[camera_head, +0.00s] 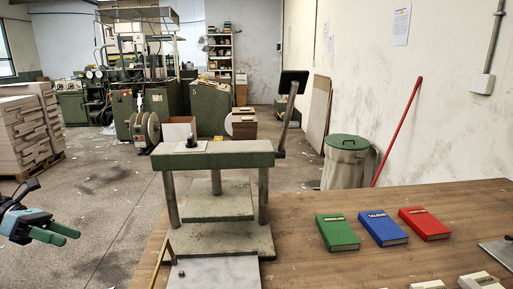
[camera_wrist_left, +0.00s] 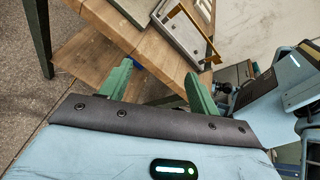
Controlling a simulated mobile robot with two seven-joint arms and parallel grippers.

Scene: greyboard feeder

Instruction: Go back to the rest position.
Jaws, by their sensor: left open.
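My left gripper (camera_head: 71,236) hangs at the left edge of the head view, over the grey floor and left of the wooden table. Its two green fingers are apart with nothing between them. In the left wrist view the open gripper (camera_wrist_left: 160,70) has the wooden table (camera_wrist_left: 160,42) beyond its fingers. My right gripper shows in neither view.
A press (camera_head: 213,157) stands on the table (camera_head: 330,270), with a metal plate (camera_head: 212,275) before it. Green (camera_head: 337,232), blue (camera_head: 382,228) and red (camera_head: 424,223) books lie to the right. Stacked boards (camera_head: 25,130) stand at far left. Floor (camera_head: 105,215) between is clear.

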